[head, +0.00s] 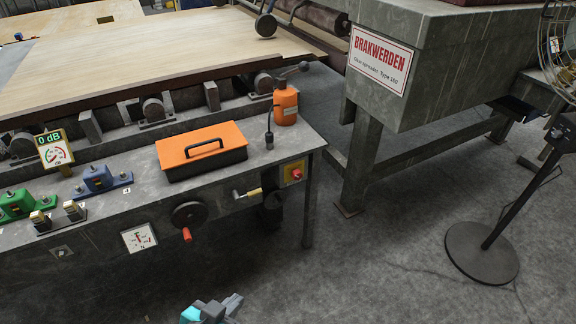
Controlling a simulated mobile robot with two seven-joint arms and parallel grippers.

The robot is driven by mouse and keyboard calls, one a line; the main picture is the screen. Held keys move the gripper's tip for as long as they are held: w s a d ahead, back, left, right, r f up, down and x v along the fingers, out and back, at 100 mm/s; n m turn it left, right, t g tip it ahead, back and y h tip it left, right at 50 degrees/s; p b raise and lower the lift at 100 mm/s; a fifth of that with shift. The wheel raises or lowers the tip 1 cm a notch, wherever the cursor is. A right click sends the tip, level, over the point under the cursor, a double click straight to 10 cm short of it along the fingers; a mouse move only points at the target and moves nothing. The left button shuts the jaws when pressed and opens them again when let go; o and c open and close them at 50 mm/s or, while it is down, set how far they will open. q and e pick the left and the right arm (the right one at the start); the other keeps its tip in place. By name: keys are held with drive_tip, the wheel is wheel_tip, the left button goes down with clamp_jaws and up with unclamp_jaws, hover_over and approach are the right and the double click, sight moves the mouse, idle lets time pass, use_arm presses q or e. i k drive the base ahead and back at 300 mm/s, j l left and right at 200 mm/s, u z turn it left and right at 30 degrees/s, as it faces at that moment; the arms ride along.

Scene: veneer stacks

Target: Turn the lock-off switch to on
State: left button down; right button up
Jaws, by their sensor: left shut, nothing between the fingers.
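The lock-off switch appears to be the yellow plate with a red knob (296,173) on the front face of the grey bench, near its right end. It is small, and I cannot read its on or off marks. My left gripper (231,302) shows at the bottom edge, low and in front of the bench. It is shut and empty, well below and to the left of the switch, touching nothing. My right gripper is out of view.
An orange-lidded toolbox (203,151) and an orange bottle (286,104) stand on the bench. A fan stand (483,253) stands at right. Floor in front is clear.

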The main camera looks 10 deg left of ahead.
sight(296, 175)
drive_tip(key=i+l+u, duration=0.15)
drive_tip(key=u, duration=0.55)
drive_tip(key=i+l+u, duration=0.2)
drive_tip(key=l+u, duration=0.15)
drive_tip(key=l, duration=0.2)
drive_tip(key=i+l+u, duration=0.2)
drive_tip(key=l+u, duration=0.1)
drive_tip(key=l, duration=0.4)
drive_tip(key=i+l+u, duration=0.1)
drive_tip(key=l, duration=0.4)
drive_tip(key=i+l, duration=0.1)
drive_tip(key=l, duration=0.5)
drive_tip(key=i+l, duration=0.1)
drive_tip(key=l, duration=0.5)
drive_tip(key=i+l, duration=0.15)
drive_tip(key=l, duration=0.4)
